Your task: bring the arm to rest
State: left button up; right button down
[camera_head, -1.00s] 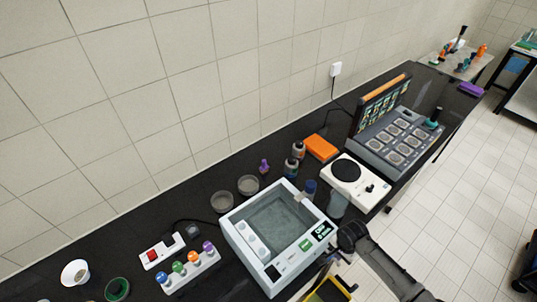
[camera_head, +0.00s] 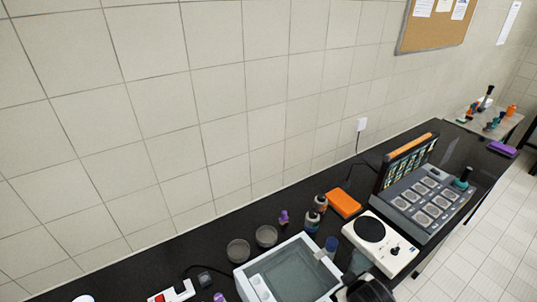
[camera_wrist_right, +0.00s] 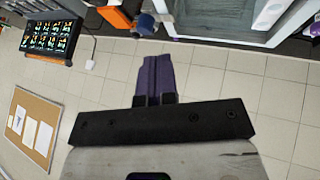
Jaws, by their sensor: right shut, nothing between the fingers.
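My right gripper (camera_wrist_right: 156,62) shows in the right wrist view. Its two dark purple fingers are pressed together with nothing between them. It is apart from the bench equipment, with a tiled surface behind it. In the head view only a dark part of my right arm shows at the bottom edge, in front of the white water-bath-like device (camera_head: 240,274); the fingers cannot be made out there. My left gripper is in neither view.
A white round-plate device (camera_head: 398,262), a grey panel with several square pads (camera_head: 398,203), an orange box (camera_head: 344,203), two grey bowls (camera_head: 238,250) and small bottles (camera_head: 311,222) crowd the black bench. The wall stands behind it.

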jog(key=s+r+m, duration=0.2)
jog(key=s, duration=1.3)
jog(key=s+f+g, duration=0.1)
jog(key=s+f, duration=0.4)
jog(key=s, duration=0.3)
jog(key=s+f+m+g+y, duration=0.1)
jog(key=s+f+g, duration=0.1)
jog(key=s+f, duration=0.3)
jog(key=s, duration=0.2)
jog(key=shift+s+m+g, duration=0.3)
jog(key=shift+s, duration=0.05)
jog(key=shift+w+a+f, duration=0.1)
